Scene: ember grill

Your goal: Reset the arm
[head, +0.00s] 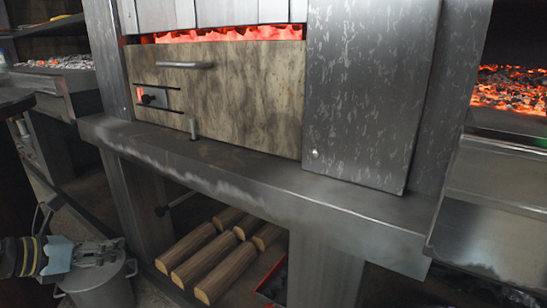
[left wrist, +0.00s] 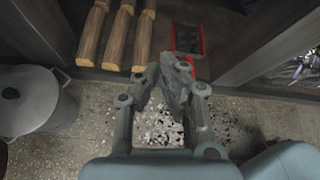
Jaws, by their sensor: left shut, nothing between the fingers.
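My left gripper (head: 104,250) comes in at the lower left of the head view, above a grey metal pot. In the left wrist view the left gripper (left wrist: 168,62) has its fingertips together and holds nothing. It points toward the low shelf under the grill. My right gripper is not in the head view.
The grill's steel ledge (head: 270,180) juts out under a closed stained door (head: 230,90) with glowing coals above. Several logs (head: 228,275) and a red-edged tray (left wrist: 188,40) lie on the low shelf. The pot (left wrist: 30,105) stands on the floor, where grey and white bits (left wrist: 160,125) are scattered.

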